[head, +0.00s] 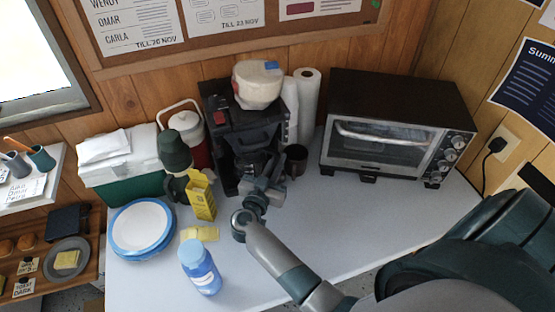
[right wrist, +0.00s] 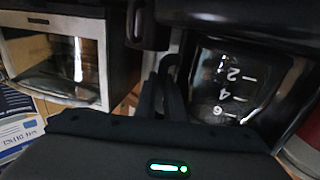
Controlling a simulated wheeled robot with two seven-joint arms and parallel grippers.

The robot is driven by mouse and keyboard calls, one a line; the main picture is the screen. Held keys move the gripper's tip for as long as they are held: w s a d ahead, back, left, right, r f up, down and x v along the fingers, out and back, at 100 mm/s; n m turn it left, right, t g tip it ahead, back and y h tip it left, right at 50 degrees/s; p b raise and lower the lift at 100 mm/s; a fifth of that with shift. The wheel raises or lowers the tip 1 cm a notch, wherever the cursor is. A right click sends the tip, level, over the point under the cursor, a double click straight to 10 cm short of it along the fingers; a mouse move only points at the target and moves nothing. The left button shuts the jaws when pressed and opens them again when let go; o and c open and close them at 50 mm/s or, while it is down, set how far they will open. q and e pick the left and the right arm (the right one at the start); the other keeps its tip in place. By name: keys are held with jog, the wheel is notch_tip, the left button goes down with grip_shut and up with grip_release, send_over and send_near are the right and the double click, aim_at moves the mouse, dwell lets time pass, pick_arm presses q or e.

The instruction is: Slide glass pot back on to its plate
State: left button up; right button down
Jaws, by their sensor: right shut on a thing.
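The black coffee maker (head: 243,125) stands against the back wall. The glass pot (head: 252,163) is low in its front opening, largely hidden by my right gripper and shadow. In the right wrist view the dark glass of the pot (right wrist: 226,85) fills the right, with white level marks on it. My right gripper (head: 264,184) is in front of the machine. In the right wrist view its fingers (right wrist: 166,98) are shut on the pot's black handle (right wrist: 169,70). The plate under the pot is hidden, so I cannot tell how the pot sits on it. My left gripper is out of view.
A toaster oven (head: 385,128) stands to the right, with a dark metal cup (head: 296,160) and paper rolls (head: 307,98) between. Left are a yellow carton (head: 201,196), dark green flask (head: 174,152), blue-rimmed plates (head: 142,228) and blue bottle (head: 200,267). The table's right front is clear.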

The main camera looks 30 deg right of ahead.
jog(key=shift+f, duration=0.15)
dwell(0.8)
jog(key=c, duration=1.8)
grip_release()
jog(key=shift+o, duration=0.2)
jog(key=shift+f, duration=0.1)
jog(key=b+v, duration=0.1)
jog(key=v, duration=0.6)
jog(key=shift+s+a, duration=0.15)
jog(key=shift+a, duration=0.1)
